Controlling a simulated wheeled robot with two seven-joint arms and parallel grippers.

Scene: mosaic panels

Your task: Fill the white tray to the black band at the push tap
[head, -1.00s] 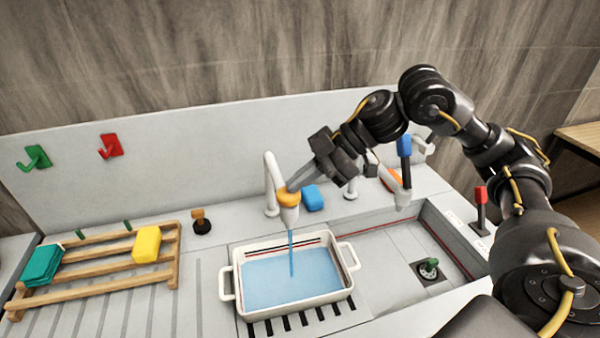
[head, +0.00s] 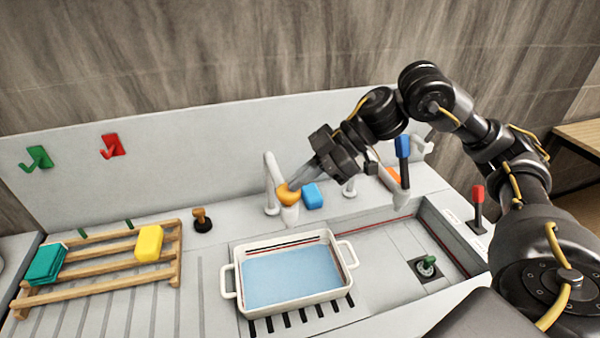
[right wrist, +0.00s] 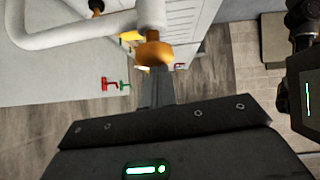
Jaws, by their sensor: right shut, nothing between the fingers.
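The white tray (head: 236,272) stands on the slotted drain area, under the push tap. Blue water (head: 292,276) lies in it, and dark and red lines show on its inner back wall above the water. The push tap (head: 271,180) has a white spout with an orange head (head: 288,194); no stream falls from it. My right gripper (head: 295,183) is shut and empty, its tips at the orange head; whether they touch it is unclear. In the right wrist view the fingers (right wrist: 156,88) end just below the orange head (right wrist: 154,50). My left gripper is out of view.
A sink basin (head: 385,250) with a green plug (head: 427,264) lies to the right. A blue-handled tap (head: 402,160) and a red lever (head: 478,205) stand near it. A blue sponge (head: 312,196) sits behind the tray. A wooden rack (head: 100,285) is at left.

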